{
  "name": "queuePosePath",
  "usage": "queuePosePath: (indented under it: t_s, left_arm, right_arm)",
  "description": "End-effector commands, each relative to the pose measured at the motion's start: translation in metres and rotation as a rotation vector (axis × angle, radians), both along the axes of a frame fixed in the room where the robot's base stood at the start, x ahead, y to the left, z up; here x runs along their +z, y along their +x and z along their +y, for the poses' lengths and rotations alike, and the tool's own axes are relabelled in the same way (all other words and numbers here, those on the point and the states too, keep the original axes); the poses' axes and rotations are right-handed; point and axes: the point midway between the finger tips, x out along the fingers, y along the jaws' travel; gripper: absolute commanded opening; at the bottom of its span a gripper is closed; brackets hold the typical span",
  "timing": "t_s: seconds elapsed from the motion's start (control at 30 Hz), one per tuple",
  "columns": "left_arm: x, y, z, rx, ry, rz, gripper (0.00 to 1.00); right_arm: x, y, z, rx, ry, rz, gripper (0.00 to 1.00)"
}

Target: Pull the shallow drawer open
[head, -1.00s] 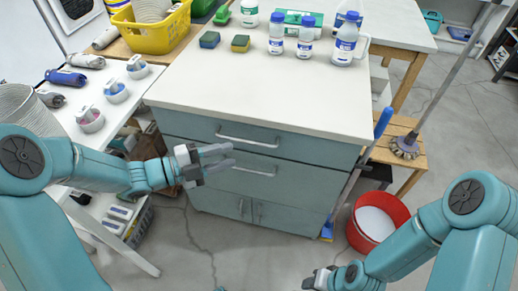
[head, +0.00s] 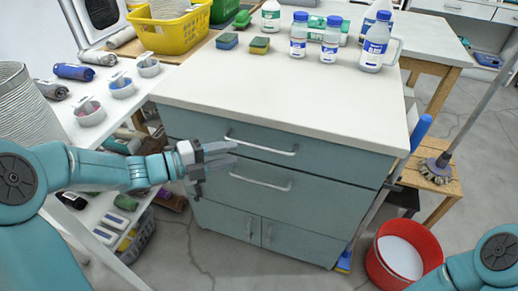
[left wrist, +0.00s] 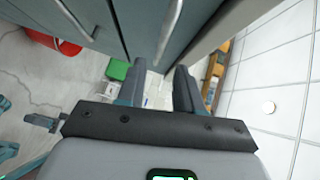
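The shallow drawer (head: 340,163) is the top drawer of a teal cabinet and looks shut. Its pale bar handle (head: 262,147) also shows in the left wrist view (left wrist: 170,32). My left gripper (head: 235,152) is in front of the cabinet's left part, its fingers pointing right, close to the left end of this handle. In the left wrist view my left gripper (left wrist: 160,82) has its fingers apart with nothing between them. The handle is beyond the fingertips.
A deeper drawer with a similar handle (head: 260,182) lies below, above two cupboard doors. Bottles and sponges stand on the white countertop (head: 270,95). A white shelf with bowls is at left.

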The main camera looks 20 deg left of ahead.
Motion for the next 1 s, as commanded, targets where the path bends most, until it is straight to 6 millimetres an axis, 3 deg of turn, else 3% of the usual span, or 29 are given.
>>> queuePosePath:
  t_s: [0.1,0.33,0.8,0.9,1.0]
  left_arm:
    - [-0.006,0.02,-0.024,-0.008,-0.001,-0.001,0.35]
    - [-0.011,0.051,-0.054,-0.005,-0.001,0.0,0.35]
    - [-0.012,0.062,-0.065,-0.002,-0.001,0.001,0.35]
    - [-0.012,0.062,-0.065,-0.002,-0.001,0.001,0.03]
    - [-0.012,0.062,-0.065,-0.002,-0.001,0.001,0.0]
  right_arm:
    - [-0.006,0.0,0.0,0.0,0.0,0.0,0.43]
    - [-0.012,0.0,0.0,0.0,0.0,0.0,0.43]
    - [-0.013,0.0,0.0,0.0,0.0,0.0,0.43]
    - [-0.013,0.0,0.0,0.0,0.0,0.0,0.43]
    - [-0.013,0.0,0.0,0.0,0.0,0.0,0.43]
